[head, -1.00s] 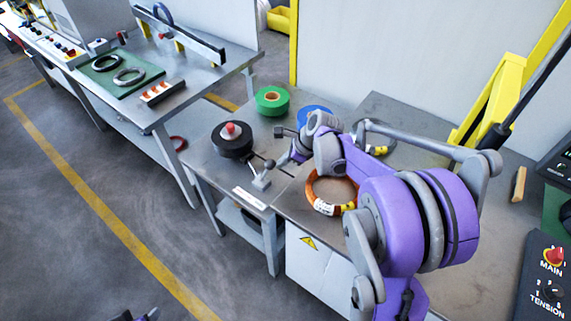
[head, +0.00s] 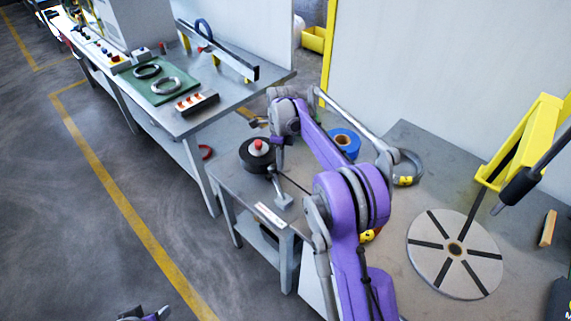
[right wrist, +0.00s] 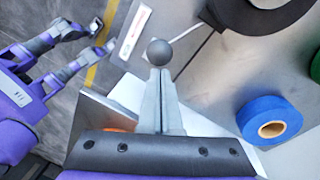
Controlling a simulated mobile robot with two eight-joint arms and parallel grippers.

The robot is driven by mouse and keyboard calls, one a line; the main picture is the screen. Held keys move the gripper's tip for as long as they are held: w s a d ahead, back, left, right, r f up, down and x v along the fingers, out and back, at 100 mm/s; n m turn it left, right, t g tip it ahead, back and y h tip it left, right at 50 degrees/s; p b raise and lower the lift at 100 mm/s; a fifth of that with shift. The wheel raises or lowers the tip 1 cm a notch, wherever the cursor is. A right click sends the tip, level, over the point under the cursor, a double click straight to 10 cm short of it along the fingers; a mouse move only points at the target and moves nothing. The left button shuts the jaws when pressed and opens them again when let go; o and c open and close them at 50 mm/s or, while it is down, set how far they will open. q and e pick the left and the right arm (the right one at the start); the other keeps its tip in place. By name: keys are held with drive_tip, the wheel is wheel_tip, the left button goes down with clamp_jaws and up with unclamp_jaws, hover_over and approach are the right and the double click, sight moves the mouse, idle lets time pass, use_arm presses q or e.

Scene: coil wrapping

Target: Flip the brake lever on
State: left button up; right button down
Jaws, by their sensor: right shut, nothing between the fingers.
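The brake lever (head: 276,184) is a thin metal rod on a small grey base (head: 284,202) at the front of the bench, beside a white label. Its dark ball knob shows in the right wrist view (right wrist: 159,52), just beyond my right fingertips. My right gripper (head: 279,163) points down close to the knob; in the right wrist view its fingers (right wrist: 160,75) are together and empty. I cannot tell whether they touch the knob. My left gripper (right wrist: 104,36) shows at the left of the right wrist view, its fingers apart and empty, away from the lever.
A black roll (head: 256,160) with a red knob stands just behind the lever. A blue roll (head: 344,143) is to its right. A slotted grey disc (head: 455,285) and a yellow frame (head: 520,140) are farther right. The other table (head: 225,112) is at the left.

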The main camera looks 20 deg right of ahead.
use_arm(q)
drive_tip(key=shift+r, duration=0.1)
use_arm(e)
drive_tip(key=shift+w+a, duration=0.15)
drive_tip(key=shift+w, duration=0.05)
idle(0.4)
